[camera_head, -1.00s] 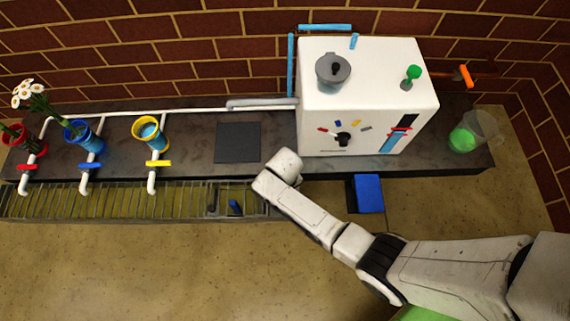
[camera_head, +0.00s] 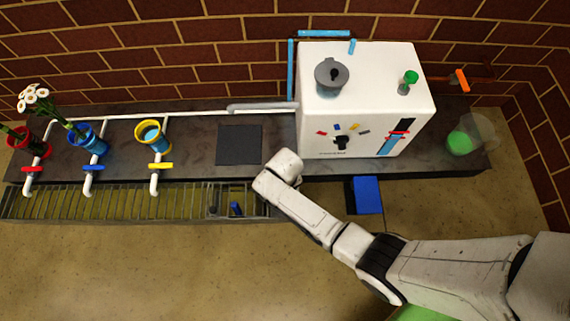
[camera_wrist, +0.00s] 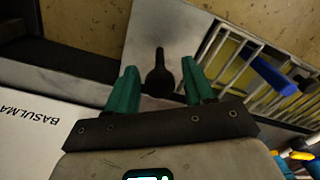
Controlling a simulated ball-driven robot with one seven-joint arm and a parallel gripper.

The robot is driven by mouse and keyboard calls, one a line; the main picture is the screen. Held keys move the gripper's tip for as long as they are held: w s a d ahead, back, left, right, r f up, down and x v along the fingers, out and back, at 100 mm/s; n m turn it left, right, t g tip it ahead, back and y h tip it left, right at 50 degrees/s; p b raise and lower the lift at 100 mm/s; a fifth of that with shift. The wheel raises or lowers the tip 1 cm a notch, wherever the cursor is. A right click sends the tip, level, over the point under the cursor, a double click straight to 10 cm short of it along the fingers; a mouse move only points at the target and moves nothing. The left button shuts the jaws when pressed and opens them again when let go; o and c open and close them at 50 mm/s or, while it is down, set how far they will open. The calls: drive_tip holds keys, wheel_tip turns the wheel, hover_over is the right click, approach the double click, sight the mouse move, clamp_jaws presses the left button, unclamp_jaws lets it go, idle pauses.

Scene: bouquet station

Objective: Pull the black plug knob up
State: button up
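The black plug knob (camera_wrist: 159,75) stands on a grey plate in the wrist view, its narrow stem pointing away from me. My gripper (camera_wrist: 159,68) has two teal fingers, spread apart on either side of the knob in the picture. There are gaps between the knob and both fingers. I cannot tell how far the fingertips are from it in depth. In the head view my fingers are hidden by the wrist end of my arm, which is over the counter's front edge, right of the slatted drain.
A white machine (camera_head: 365,70) stands right of my wrist, close by. The slatted drain (camera_head: 120,203) runs along the front edge, with a blue handle (camera_wrist: 272,76) near the knob.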

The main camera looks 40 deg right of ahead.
drive_tip(key=shift+o, duration=0.4)
wheel_tip(320, 180, up, 9)
drive_tip(key=p, duration=0.9)
drive_tip(key=shift+r, duration=0.15)
